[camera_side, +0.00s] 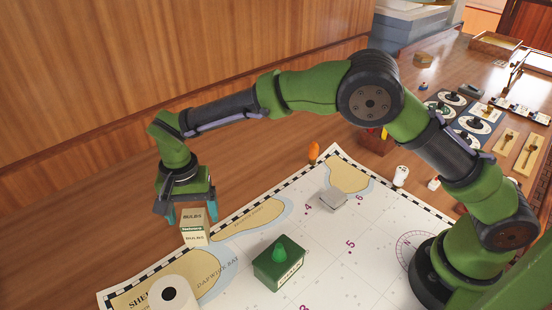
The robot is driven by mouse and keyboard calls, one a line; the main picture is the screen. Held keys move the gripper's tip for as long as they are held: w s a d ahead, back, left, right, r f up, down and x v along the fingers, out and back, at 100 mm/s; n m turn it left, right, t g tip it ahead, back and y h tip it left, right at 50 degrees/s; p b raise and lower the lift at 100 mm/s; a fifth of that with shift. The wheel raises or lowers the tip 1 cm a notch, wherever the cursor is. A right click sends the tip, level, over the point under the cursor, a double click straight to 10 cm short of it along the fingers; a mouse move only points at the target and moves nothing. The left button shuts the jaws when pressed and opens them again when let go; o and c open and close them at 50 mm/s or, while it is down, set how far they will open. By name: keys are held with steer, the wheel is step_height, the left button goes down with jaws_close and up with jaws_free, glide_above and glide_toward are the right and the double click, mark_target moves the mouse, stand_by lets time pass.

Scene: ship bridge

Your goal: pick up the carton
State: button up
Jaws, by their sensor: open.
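The carton (194,237) is a small cream box with a green band and "BULBS" printed on it. It stands at the left edge of the chart, near the wooden panel. My gripper (191,215) points down over the carton, with its teal fingertips apart. One fingertip shows left of the carton's top and the other to its right. The view does not show clearly whether either finger touches the carton. The carton's far side is hidden.
A green box with a knob (279,264) sits on the chart (330,262) to the right. A grey block (333,201), an orange item (314,152) and a white cylinder (401,176) stand farther back. A wooden wall (120,70) rises behind.

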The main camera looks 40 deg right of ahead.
steer(key=shift+w+f, duration=0.15)
steer(key=shift+f, duration=2.6)
steer(key=shift+c, duration=0.5)
steer(key=c, duration=1)
steer(key=shift+r, duration=0.1)
